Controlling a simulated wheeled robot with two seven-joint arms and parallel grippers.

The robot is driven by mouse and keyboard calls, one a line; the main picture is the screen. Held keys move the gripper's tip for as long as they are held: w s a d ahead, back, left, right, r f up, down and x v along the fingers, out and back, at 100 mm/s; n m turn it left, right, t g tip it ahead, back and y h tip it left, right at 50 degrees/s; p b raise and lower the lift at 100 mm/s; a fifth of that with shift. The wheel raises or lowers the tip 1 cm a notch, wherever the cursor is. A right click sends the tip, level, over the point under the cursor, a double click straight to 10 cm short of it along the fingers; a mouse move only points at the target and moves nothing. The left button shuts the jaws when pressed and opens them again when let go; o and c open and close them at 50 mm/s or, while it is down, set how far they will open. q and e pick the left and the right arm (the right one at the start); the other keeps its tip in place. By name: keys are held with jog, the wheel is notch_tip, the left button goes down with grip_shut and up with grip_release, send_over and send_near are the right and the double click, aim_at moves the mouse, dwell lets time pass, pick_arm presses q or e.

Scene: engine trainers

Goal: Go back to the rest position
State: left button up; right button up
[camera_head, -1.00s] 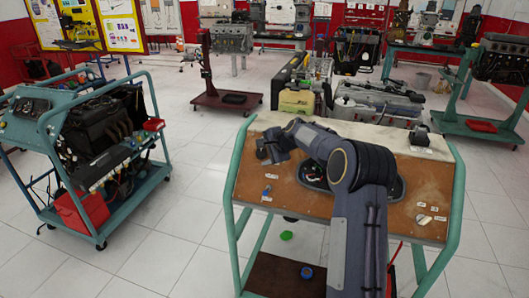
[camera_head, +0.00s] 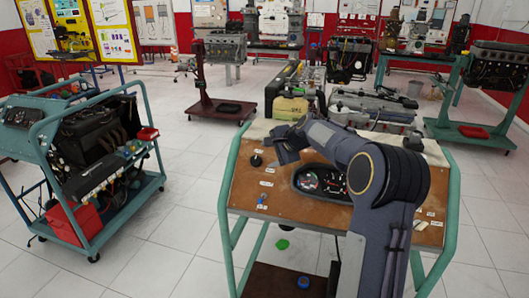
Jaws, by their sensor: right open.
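My right arm comes in from the bottom right and bends over the wooden-topped trainer stand (camera_head: 290,212) with its green frame. My right gripper (camera_head: 284,150) is above the board's far left part. It is open and nothing shows in it; its fingers are small and dark here. An instrument cluster (camera_head: 318,180) is set in the board, partly hidden by my forearm. A small dark knob (camera_head: 256,160) and a small blue item (camera_head: 262,200) are on the board's left side. My left gripper is not in view.
A green engine trolley (camera_head: 98,258) stands at the left, with clear tiled floor between it and the stand. A yellowish tank (camera_head: 290,108) and grey engine parts (camera_head: 375,108) are just behind the stand. A green cap (camera_head: 282,244) lies low at the stand.

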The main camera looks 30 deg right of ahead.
jog(key=s+a+r+n+g+y, duration=0.15)
jog(key=s+a+n, duration=0.25)
jog(key=s+a, duration=0.4)
jog(key=s+a+r+n, duration=0.35)
jog(key=s+a, duration=0.25)
jog(key=s, duration=0.4)
jog(key=s+a+f+n, duration=0.3)
jog(key=s, duration=0.4)
jog(key=s+a+f+n+g, duration=0.1)
jog(key=s+a+f+n, duration=0.2)
jog(key=s, duration=0.4)
jog(key=s+a+f+n+g, duration=0.1)
jog(key=s+a+f+n, duration=0.2)
jog(key=s, duration=0.4)
jog(key=shift+s+a+f+y, duration=0.15)
jog(key=shift+a+f+y, duration=0.2)
jog(key=shift+a+f, duration=0.4)
jog(key=shift+r, duration=0.1)
jog(key=shift+c, duration=0.5)
